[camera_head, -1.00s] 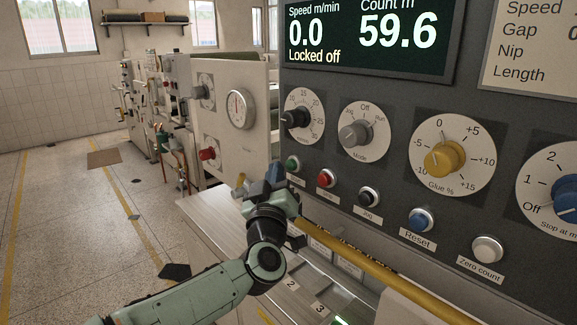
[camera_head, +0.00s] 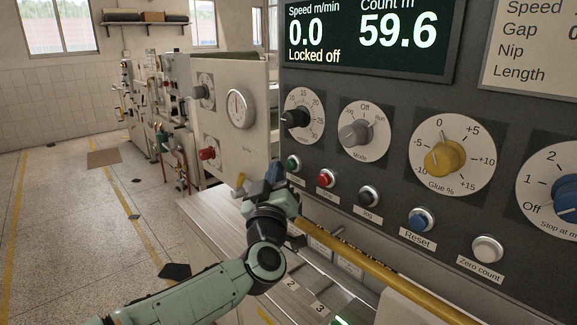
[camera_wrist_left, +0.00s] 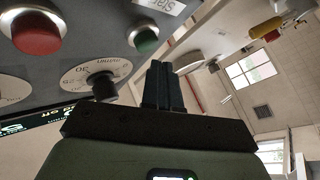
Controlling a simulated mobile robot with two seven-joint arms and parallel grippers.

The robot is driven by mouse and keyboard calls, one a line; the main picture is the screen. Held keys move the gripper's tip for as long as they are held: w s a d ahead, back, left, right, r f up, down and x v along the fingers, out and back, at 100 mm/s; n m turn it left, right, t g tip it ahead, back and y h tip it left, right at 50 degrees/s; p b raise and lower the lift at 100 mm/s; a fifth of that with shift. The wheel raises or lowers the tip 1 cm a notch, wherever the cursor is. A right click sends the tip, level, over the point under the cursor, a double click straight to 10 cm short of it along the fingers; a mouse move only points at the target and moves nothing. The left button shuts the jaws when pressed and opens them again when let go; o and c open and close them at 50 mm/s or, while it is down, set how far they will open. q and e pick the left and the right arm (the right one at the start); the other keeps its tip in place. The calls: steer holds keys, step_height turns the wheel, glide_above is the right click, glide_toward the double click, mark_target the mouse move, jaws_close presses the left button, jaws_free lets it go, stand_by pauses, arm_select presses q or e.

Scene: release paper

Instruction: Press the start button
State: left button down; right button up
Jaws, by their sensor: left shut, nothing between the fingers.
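The green start button (camera_head: 293,163) is the leftmost in the row of buttons on the grey control panel (camera_head: 390,115). In the left wrist view the green button (camera_wrist_left: 147,40) sits below its upside-down "Start" label (camera_wrist_left: 152,6). My left gripper (camera_head: 274,174) is shut and empty, just left of and below the button in the head view. In the left wrist view its closed fingers (camera_wrist_left: 162,86) point toward the panel near the green button, with a visible gap between them in the picture. My right gripper is not in view.
The red button (camera_head: 325,179) is beside the green one, with the jog button (camera_head: 369,196) further right. A black knob (camera_head: 295,117) sits above. The display (camera_head: 370,35) reads "Locked off". A yellow bar (camera_head: 385,272) runs below the panel.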

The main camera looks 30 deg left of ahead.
arm_select(q)
steer(key=shift+w, duration=0.1)
stand_by(0.6)
steer(key=shift+w+d, duration=0.1)
steer(key=shift+w, duration=0.25)
steer(key=shift+w+d, duration=0.15)
steer(key=shift+w, duration=0.3)
stand_by(0.6)
steer(key=shift+s, duration=0.2)
steer(key=shift+s+a, duration=0.2)
steer(key=shift+s, duration=0.5)
